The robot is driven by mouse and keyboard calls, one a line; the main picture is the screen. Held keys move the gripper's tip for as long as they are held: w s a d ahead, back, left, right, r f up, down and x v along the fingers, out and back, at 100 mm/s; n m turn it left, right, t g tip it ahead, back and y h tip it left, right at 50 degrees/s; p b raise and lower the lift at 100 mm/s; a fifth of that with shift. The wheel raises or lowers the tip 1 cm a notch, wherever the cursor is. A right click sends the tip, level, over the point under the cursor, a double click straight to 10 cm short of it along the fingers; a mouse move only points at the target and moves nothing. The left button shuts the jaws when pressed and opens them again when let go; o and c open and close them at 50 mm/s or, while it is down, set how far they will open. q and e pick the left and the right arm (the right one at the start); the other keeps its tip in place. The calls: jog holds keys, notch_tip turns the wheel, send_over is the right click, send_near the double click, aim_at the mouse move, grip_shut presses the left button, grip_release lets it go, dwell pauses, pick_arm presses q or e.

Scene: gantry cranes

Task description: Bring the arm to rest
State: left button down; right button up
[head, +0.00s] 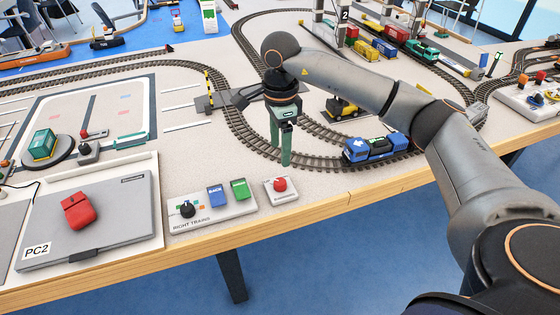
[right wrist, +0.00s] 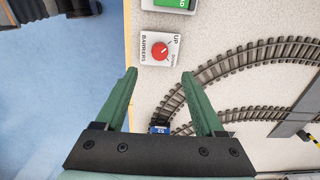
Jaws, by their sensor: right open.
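My right arm reaches in from the right in the head view. Its gripper (head: 281,152) has green fingers pointing down over the near part of the track loop, just behind the small barrier control box. In the right wrist view the gripper (right wrist: 159,80) is open, with two fingers apart and nothing held between them. The barrier box with its red knob (right wrist: 159,50) lies beyond the fingertips there; it also shows in the head view (head: 281,186). My left gripper is not in view.
A blue train (head: 376,147) stands on the track (head: 320,160) to the right of the gripper.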

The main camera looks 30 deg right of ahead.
notch_tip(320, 180, up, 2)
jog(key=shift+r, duration=0.1)
dwell(0.5)
